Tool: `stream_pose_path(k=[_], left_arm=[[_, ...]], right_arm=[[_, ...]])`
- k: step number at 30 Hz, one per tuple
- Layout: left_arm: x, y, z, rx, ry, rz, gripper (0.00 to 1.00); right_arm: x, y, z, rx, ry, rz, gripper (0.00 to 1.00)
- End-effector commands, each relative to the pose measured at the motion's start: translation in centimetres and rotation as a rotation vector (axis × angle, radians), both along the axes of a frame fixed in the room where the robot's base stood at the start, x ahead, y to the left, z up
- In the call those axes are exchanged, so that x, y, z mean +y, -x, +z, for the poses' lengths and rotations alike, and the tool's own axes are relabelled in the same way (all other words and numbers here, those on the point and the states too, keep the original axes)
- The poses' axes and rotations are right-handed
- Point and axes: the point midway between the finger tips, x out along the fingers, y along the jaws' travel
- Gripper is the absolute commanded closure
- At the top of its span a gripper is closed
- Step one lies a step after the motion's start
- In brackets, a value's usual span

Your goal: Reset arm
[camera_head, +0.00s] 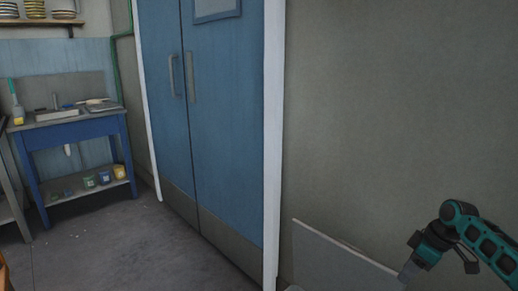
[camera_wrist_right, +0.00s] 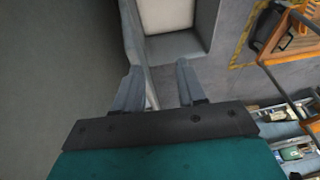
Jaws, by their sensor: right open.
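My right arm comes in at the lower right of the head view. Its gripper (camera_head: 408,271) is near the bottom edge, in front of the grey wall and beside the end of a pale panel (camera_head: 340,258). In the right wrist view the gripper (camera_wrist_right: 158,82) shows two spread grey fingers. A thin pale upright edge passes between or behind the fingers; I cannot tell whether a finger touches it. No object is held between them. My left gripper is not in view.
Blue double doors (camera_head: 215,120) with a white frame stand in the middle. A blue sink table (camera_head: 75,140) stands at the left, with open floor (camera_head: 130,245) before it. An orange cart (camera_wrist_right: 288,38) and shelves with goods (camera_wrist_right: 292,150) are at the right of the wrist view.

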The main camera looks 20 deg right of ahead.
Motion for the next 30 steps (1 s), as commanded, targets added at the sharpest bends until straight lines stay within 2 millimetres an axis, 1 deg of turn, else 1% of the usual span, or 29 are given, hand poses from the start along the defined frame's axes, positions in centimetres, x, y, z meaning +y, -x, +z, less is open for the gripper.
stream_pose_path(k=[1,2,3,5,6,8,9,11,12,15,18,21,24,30], left_arm=[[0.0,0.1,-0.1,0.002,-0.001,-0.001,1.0],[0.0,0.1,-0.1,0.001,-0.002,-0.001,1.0],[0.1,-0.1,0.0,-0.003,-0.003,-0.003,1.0],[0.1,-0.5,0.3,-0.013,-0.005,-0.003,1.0],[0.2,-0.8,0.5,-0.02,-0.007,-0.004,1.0],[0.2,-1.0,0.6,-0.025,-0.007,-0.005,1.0],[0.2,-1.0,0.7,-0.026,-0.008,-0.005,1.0],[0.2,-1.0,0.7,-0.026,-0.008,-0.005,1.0],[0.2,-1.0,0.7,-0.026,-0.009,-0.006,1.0],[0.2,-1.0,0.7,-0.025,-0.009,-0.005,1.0],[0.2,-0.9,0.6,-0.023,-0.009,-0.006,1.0],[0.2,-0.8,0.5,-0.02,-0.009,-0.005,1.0],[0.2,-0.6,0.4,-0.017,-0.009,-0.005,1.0],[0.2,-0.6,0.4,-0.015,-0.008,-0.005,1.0]], right_arm=[[2.6,0.7,-2.3,0.041,0.009,0.033,0.6],[3.9,1.1,-3.3,0.062,0.019,0.047,0.6],[5.7,1.8,-4.7,0.087,0.032,0.065,0.6],[8.7,3.0,-6.7,0.121,0.054,0.092,0.6],[10.8,3.9,-7.9,0.14,0.068,0.108,0.6],[14.2,5.4,-9.5,0.161,0.09,0.127,0.6],[16.5,6.5,-10.3,0.167,0.103,0.136,0.6],[19.9,8.2,-11.0,0.166,0.12,0.139,0.6],[22.0,9.3,-11.2,0.161,0.127,0.134,0.6],[26.7,11.7,-10.7,0.13,0.14,0.097,0.6],[29.8,13.5,-9.4,0.092,0.142,0.039,0.6],[31.8,14.7,-7.9,0.058,0.139,-0.024,0.6],[33.1,15.7,-6.3,0.026,0.132,-0.09,0.6],[34.6,17.3,-3.1,-0.025,0.115,-0.231,0.6]])
